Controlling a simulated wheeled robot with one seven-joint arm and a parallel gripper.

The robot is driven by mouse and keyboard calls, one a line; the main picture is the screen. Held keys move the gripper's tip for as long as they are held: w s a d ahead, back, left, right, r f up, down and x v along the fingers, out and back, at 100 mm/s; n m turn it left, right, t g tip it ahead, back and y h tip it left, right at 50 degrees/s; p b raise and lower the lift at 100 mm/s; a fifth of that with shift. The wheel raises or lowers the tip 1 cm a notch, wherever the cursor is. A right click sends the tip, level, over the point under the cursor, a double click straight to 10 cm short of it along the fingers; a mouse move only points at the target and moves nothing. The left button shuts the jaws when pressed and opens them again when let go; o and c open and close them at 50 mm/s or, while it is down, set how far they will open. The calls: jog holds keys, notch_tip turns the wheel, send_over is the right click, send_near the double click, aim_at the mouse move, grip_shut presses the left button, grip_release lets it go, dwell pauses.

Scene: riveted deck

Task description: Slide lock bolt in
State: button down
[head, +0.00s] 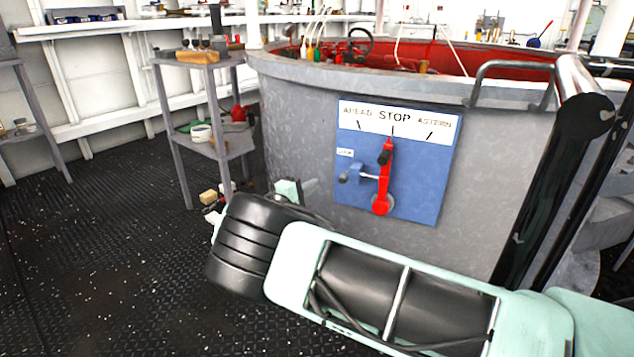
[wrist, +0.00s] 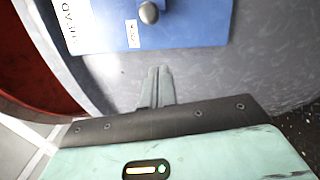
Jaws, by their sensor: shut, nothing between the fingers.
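A blue panel (head: 423,185) on the grey drum-like housing carries a red lever (head: 383,172) with a black grip. The lever stands nearly upright under the word STOP. Left of it, below a small white label, is the lock bolt (head: 345,178) with a grey knob and a silver rod towards the lever. I cannot tell whether the rod enters the lever. The knob (wrist: 149,13) also shows at the top of the wrist view. My gripper (head: 312,184) is shut and empty, left of the panel and apart from the knob. Its fingers (wrist: 157,72) point towards the knob.
The curved grey housing (head: 285,120) stands behind the panel, with a metal handrail (head: 515,70) at upper right. A small grey shelf stand (head: 215,150) with several items is at left. Small blocks (head: 210,196) show near my wrist. The dark deck floor (head: 90,250) is open at left.

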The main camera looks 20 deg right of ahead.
jog(key=p+v, duration=0.1)
jog(key=v, duration=0.6)
